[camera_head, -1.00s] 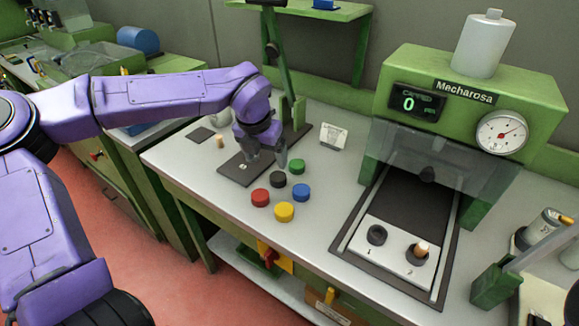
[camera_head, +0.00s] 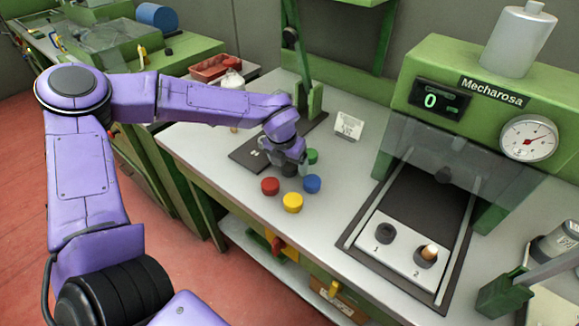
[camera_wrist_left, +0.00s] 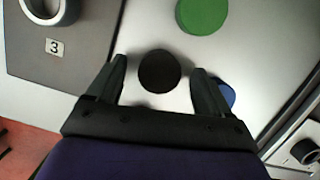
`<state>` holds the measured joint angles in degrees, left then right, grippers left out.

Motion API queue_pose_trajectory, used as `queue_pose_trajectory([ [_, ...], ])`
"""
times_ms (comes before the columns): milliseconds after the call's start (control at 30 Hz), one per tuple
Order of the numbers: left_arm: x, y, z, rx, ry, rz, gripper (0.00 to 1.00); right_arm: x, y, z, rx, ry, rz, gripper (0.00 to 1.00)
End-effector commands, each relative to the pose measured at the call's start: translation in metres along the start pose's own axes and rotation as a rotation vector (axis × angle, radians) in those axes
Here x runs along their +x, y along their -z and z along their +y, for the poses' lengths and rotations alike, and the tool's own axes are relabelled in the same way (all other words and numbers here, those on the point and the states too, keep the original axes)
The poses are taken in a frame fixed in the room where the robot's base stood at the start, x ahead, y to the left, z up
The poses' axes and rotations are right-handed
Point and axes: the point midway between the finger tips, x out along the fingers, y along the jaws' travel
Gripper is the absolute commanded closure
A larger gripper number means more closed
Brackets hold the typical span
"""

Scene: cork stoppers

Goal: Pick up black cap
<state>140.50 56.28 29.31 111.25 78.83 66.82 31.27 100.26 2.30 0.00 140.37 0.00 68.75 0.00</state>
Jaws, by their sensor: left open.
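The black cap (camera_wrist_left: 159,71) lies on the light worktop, between the two open fingers in the left wrist view. In the head view the black cap (camera_head: 290,170) is partly hidden under my left gripper. My left gripper (camera_wrist_left: 158,88) is open and empty, with a finger on each side of the cap; no contact shows. In the head view the left gripper (camera_head: 288,160) is low over the group of caps. My right gripper does not show.
Around it are a green cap (camera_wrist_left: 203,14), a blue cap (camera_head: 312,184), a yellow cap (camera_head: 292,202) and a red cap (camera_head: 270,186). A dark mat (camera_wrist_left: 75,75) has a ring and a label 3. A green press machine (camera_head: 420,65) stands right.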

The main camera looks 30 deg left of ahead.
Motion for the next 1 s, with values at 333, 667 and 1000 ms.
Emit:
queue_pose_trajectory([
  [333,-0.001,0.000,0.000,0.000,0.000,0.000,0.79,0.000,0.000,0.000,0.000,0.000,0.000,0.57],
  [667,-0.005,-0.002,0.000,0.000,-0.001,-0.002,0.79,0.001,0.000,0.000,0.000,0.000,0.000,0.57],
  [1000,-0.085,-0.025,0.000,-0.002,0.000,-0.011,0.79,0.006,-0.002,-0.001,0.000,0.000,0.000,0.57],
])
